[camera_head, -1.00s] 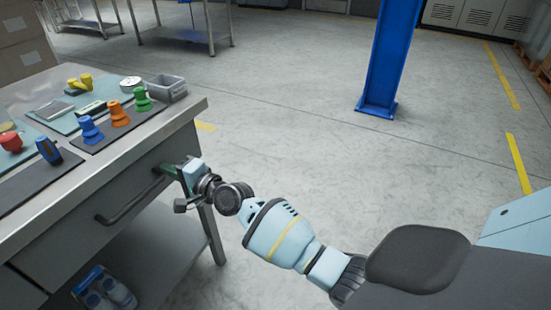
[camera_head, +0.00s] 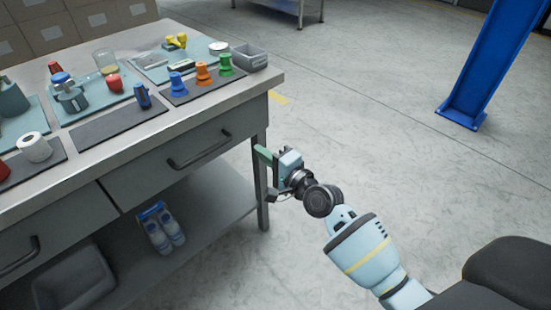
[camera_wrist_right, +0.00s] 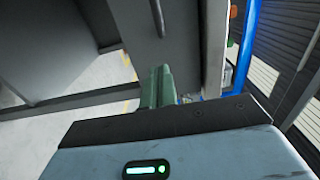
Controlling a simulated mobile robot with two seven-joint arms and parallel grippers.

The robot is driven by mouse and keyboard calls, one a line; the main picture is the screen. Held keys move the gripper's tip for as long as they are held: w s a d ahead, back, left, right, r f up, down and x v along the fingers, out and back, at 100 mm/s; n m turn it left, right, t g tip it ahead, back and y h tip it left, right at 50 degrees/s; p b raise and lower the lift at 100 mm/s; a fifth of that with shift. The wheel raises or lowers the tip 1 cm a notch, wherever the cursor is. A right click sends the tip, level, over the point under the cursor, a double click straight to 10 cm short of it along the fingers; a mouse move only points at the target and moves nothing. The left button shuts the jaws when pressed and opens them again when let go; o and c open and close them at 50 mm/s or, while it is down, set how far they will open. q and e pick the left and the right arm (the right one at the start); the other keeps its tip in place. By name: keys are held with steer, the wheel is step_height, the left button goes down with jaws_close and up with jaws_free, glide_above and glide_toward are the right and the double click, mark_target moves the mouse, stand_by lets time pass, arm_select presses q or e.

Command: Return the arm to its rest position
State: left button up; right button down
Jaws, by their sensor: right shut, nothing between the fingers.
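My right gripper (camera_head: 265,156) is beside the right front corner of the grey workbench (camera_head: 180,133), below the level of its top. Its green fingers are shut with nothing between them. In the right wrist view the closed fingers (camera_wrist_right: 157,86) point toward the bench's grey drawer front and frame. In the head view I cannot tell whether they touch the bench leg. My right arm reaches in from the lower right. My left gripper is not in view.
The bench top holds blue (camera_head: 178,86), orange (camera_head: 203,75) and green (camera_head: 225,66) pieces, a grey bin (camera_head: 238,58), a red apple (camera_head: 113,83) and a white roll (camera_head: 34,147). A blue post (camera_head: 492,65) stands behind. Floor right of the bench is clear.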

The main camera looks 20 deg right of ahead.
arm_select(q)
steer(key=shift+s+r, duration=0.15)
arm_select(e)
steer(key=shift+v, duration=1.8)
